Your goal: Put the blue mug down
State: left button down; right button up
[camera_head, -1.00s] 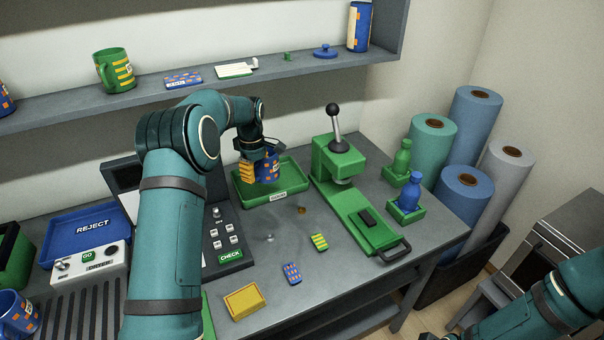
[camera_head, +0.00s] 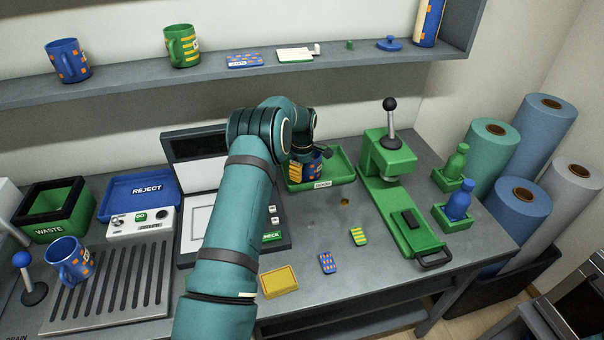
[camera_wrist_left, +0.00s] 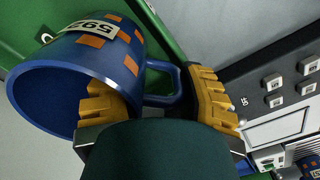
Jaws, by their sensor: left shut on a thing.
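The blue mug with orange patches (camera_wrist_left: 85,75) fills the left of the left wrist view, tilted in that picture, with a white label on its side. My left gripper (camera_wrist_left: 170,95) is shut on it, its yellow fingers at the mug's wall and handle. In the head view the gripper (camera_head: 303,172) and mug (camera_head: 315,162) are at the green tray (camera_head: 338,180). I cannot tell whether the mug's base touches the tray. My right gripper does not show.
A green press (camera_head: 392,160) stands right of the tray. A check panel (camera_head: 275,237) lies left of it, partly behind my arm. Another blue mug (camera_head: 70,262) sits on the slatted drain at left. Two bottles (camera_head: 457,160) (camera_head: 460,203) stand beyond the press.

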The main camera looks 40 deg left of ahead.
pick_arm(q)
jog(key=shift+f, duration=0.25)
jog(key=shift+f, duration=0.2)
jog(key=c, duration=0.5)
grip_release()
jog(key=shift+c, duration=0.2)
notch_tip(320, 180, up, 12)
jog(key=shift+w+r, duration=0.15)
jog(key=shift+r, duration=0.05)
